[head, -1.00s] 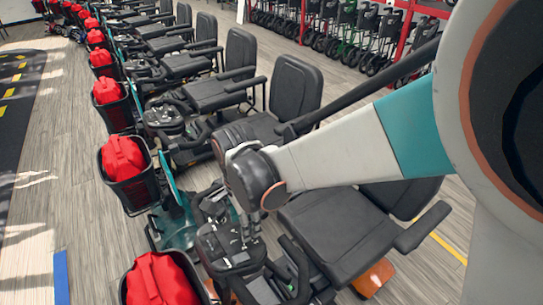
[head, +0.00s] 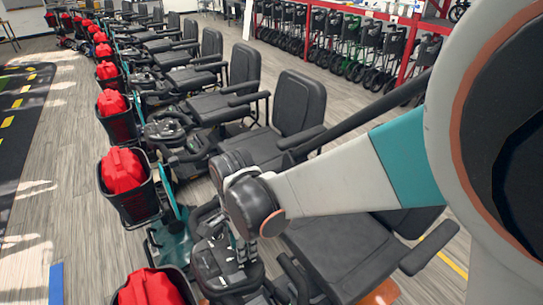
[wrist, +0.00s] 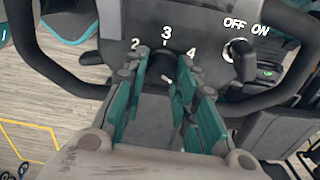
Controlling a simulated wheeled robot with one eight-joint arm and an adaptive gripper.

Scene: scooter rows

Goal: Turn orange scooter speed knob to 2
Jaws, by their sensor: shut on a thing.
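In the wrist view, the black speed knob (wrist: 166,67) sits on a dark control panel (wrist: 205,25) with white numerals 2, 3 and 4 around its upper side. My gripper (wrist: 164,68) has its teal fingers shut on the knob, one at each side. The fingers and the knob's shaded top hide where its pointer stands. In the head view, my gripper (head: 243,252) reaches down to the tiller of the near scooter, whose orange body (head: 383,292) shows at the bottom beneath its black seat (head: 340,250).
A key switch (wrist: 241,52) marked OFF and ON is right of the knob, with a small green light near it. Black handlebars (wrist: 290,85) curve around the panel. A teal scooter (head: 172,235) stands just beyond, and more scooters with red-bagged baskets line up behind.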

